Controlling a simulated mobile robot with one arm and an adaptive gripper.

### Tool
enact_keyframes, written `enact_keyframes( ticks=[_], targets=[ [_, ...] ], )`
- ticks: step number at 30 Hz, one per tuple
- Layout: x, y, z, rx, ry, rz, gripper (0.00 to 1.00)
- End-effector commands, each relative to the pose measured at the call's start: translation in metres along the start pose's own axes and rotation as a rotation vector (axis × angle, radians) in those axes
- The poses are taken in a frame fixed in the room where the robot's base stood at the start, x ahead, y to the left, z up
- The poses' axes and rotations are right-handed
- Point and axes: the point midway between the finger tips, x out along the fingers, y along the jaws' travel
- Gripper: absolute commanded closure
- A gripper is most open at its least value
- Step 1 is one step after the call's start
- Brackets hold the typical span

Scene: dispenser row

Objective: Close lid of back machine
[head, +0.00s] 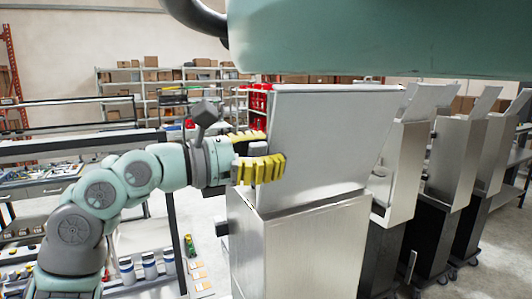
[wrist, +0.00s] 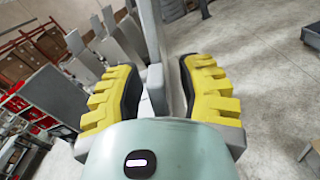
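The nearest dispenser machine (head: 300,240) is a tall steel box with a large flat lid (head: 325,140) raised above it, leaning slightly back. My gripper (head: 268,150) is at the lid's left edge, with one yellow finger in front of the lid and the other partly hidden behind it. In the wrist view, the lid's edge (wrist: 152,35) runs between the two spread fingers of my gripper (wrist: 160,66). Gaps show beside the edge, so the fingers look open around it. Contact with the lid is not clear. I cannot tell whether this machine is the back one.
More dispenser machines (head: 398,165) with raised lids stand in a row to the right. Shelves with boxes (head: 165,90) line the back wall. A dark-framed rack (head: 80,147) stands behind my arm at the left. Open concrete floor (wrist: 255,80) shows right of my gripper.

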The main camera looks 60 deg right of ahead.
Motion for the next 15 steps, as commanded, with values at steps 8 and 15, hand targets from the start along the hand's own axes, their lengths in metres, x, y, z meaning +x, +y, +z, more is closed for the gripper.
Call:
enact_keyframes(
  ticks=[8,15],
  targets=[
    [-0.0002,0.0001,0.0001,0.0,0.0,0.0,0.92],
    [-0.0002,0.0002,0.0,-0.001,0.0,0.0,1.0]
  ],
)
